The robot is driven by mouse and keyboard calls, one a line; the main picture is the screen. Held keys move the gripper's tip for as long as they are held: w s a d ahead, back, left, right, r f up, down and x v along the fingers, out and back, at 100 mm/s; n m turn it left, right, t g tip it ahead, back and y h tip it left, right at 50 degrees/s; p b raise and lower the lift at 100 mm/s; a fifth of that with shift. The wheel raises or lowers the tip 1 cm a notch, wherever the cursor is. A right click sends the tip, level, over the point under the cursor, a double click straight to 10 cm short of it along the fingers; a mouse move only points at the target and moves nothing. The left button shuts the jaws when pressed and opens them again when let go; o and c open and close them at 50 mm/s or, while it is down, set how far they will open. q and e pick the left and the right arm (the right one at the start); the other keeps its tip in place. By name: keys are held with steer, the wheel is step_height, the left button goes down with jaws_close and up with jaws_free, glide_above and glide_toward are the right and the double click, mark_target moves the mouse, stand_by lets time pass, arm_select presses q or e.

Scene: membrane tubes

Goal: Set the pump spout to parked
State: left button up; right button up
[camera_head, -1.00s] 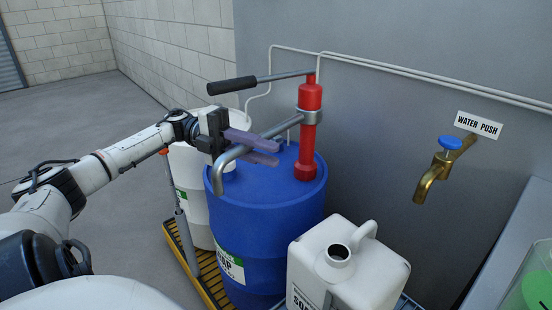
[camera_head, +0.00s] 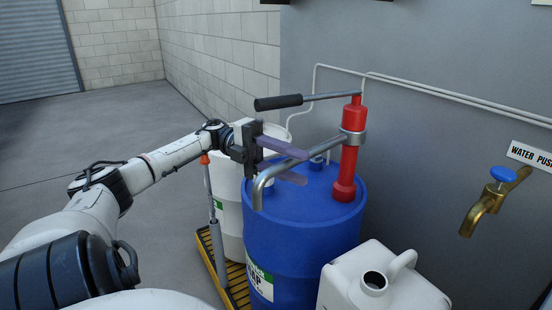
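The red hand pump (camera_head: 350,150) stands on top of the blue drum (camera_head: 300,235). Its grey metal spout (camera_head: 272,174) runs toward the front left and bends down at its end, over the drum's left rim. The pump's lever with a black grip (camera_head: 278,103) points left above it. My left gripper (camera_head: 307,168) comes in from the left at the spout, its two purple fingers apart. The spout crosses the space between the fingers in the picture; contact cannot be told. My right gripper is out of view.
A white drum (camera_head: 228,205) stands behind the blue one, on a yellow grated pallet (camera_head: 238,289). A white canister (camera_head: 405,290) is at the front right. A brass tap (camera_head: 485,208) with a blue knob is on the grey wall. Open floor lies left.

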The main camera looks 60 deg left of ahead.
arm_select(q)
steer(key=b+v, duration=0.1)
steer(key=v, duration=0.7)
stand_by(0.5)
